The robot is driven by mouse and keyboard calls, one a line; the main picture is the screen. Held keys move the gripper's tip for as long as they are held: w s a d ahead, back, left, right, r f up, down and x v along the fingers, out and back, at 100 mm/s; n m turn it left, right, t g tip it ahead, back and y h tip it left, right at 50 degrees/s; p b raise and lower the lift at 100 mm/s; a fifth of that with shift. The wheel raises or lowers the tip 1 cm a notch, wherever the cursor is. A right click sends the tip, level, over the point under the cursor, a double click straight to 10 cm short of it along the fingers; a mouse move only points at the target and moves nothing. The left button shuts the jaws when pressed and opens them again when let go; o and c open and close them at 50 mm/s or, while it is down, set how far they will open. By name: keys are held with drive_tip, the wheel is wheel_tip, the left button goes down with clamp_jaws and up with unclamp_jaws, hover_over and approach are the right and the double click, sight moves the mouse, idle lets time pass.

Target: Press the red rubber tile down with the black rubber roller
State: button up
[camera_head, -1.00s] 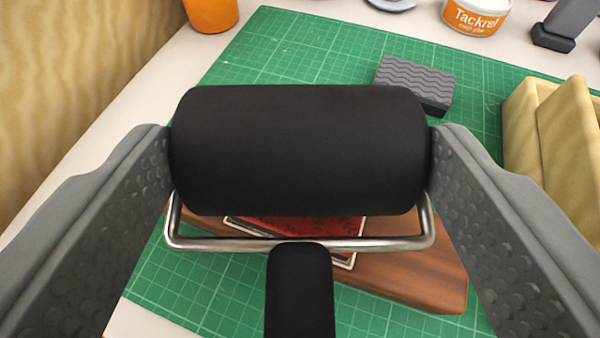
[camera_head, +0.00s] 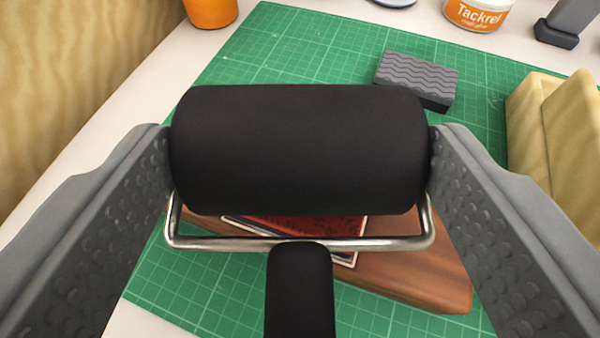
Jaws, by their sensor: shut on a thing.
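My gripper (camera_head: 300,150) is shut on the black rubber roller (camera_head: 300,150), with one finger against each end of the cylinder. The roller's metal frame (camera_head: 380,243) and black handle (camera_head: 300,290) point toward the bottom of the picture. The red rubber tile (camera_head: 310,228) shows only as a strip below the roller, inside a pale border, on a brown wooden block (camera_head: 410,275). The roller hides the rest of the tile and much of the block. I cannot tell whether the roller touches the tile.
The block lies on a green cutting mat (camera_head: 290,50). A grey wavy-topped pad (camera_head: 417,77) lies behind the roller. A cream tray-like piece (camera_head: 540,120) stands at the right, and a Tackrel tub (camera_head: 480,12) and an orange container (camera_head: 211,10) at the back. A wooden panel (camera_head: 70,80) rises at left.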

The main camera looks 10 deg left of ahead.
drive_tip(key=shift+f, duration=0.4)
idle(1.0)
drive_tip(key=shift+r, duration=0.15)
wheel_tip(320, 180, up, 7)
idle(1.0)
